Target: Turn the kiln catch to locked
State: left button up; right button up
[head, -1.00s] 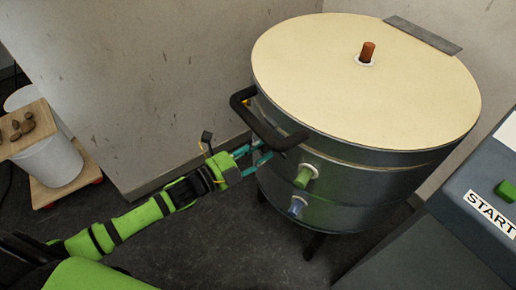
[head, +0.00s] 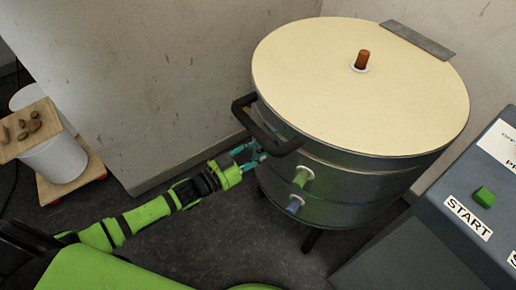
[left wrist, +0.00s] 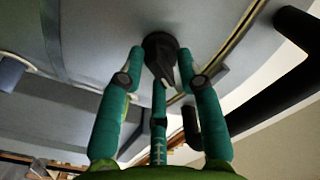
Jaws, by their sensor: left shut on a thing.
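The kiln (head: 345,185) is a grey metal drum with a cream lid (head: 340,100). Its catch is a dark round knob with a pointed grip (left wrist: 163,58), on the side wall in the left wrist view. In the head view the catch is hidden behind the black handle and my fingers. My left gripper (head: 258,152) is at the kiln wall under the handle. In the left wrist view its teal fingers (left wrist: 160,70) are shut on the catch's grip. I cannot read any locked mark. My right gripper is not in view.
The black handle (head: 262,128) sticks out just above my left gripper. Green-tipped (head: 302,176) and blue-tipped (head: 294,205) fittings protrude nearby. A panel with a green button (head: 483,197) and START label stands right. A white bucket (head: 55,148) on a wheeled board is left.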

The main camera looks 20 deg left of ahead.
pick_arm(q)
jog(key=n, duration=0.3)
jog(key=n+p, duration=0.1)
jog(key=n, duration=0.3)
jog(key=shift+s+d+f+p, duration=0.1)
jog(key=shift+s+p, duration=0.05)
jog(key=shift+p, duration=0.15)
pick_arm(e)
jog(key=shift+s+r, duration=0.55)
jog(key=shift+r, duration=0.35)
pick_arm(q)
jog(key=o, duration=0.9)
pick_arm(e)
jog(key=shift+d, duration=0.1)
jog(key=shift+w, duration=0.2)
